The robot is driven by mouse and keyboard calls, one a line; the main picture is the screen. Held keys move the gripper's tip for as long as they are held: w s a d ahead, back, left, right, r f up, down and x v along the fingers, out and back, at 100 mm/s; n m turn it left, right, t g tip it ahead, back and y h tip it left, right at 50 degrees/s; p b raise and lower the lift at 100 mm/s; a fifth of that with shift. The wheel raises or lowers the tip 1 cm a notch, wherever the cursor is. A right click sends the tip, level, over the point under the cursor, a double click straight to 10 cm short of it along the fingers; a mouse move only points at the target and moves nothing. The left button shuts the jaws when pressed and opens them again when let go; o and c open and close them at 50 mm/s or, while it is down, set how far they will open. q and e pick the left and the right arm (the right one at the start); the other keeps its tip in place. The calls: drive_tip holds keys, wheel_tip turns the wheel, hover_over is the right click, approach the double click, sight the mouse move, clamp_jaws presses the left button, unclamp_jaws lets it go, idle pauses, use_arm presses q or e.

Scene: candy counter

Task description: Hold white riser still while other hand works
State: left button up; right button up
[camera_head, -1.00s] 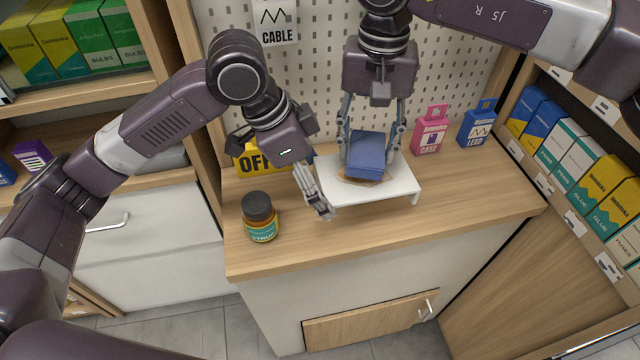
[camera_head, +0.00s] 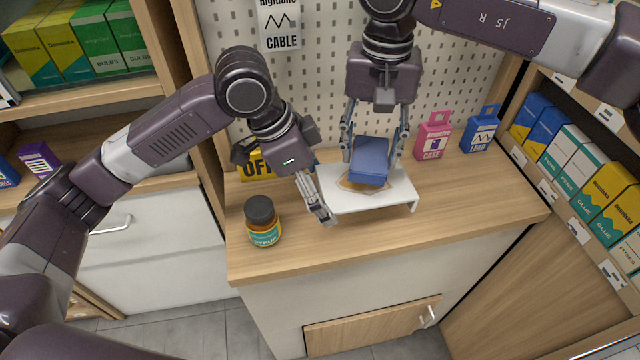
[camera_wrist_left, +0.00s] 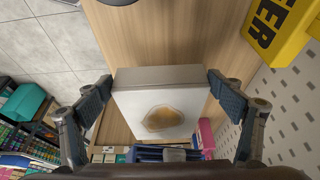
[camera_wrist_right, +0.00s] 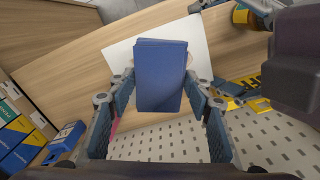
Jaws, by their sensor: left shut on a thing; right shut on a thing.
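The white riser (camera_head: 338,200) stands on the wooden counter, with a brown stain (camera_wrist_left: 162,118) on its top. My left gripper (camera_head: 326,208) is shut on the riser's near left end. In the left wrist view, its fingers (camera_wrist_left: 165,85) lie on opposite sides of the riser (camera_wrist_left: 185,80). My right gripper (camera_head: 374,145) is shut on a blue block (camera_head: 370,160) over the riser's top. The block (camera_wrist_right: 160,75) also shows between the fingers in the right wrist view. It covers part of the stain; whether it touches the top is hard to tell.
A dark-lidded jar (camera_head: 262,222) stands on the counter left of the riser. A pink box (camera_head: 433,135) and a blue box (camera_head: 480,130) stand at the back right. The counter front is clear.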

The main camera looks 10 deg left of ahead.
use_arm(q)
drive_tip(key=shift+f, duration=2.5)
drive_tip(key=o, duration=1)
drive_tip(key=shift+c, duration=0.2)
drive_tip(key=c, duration=0.7)
drive_tip(key=shift+c, duration=0.2)
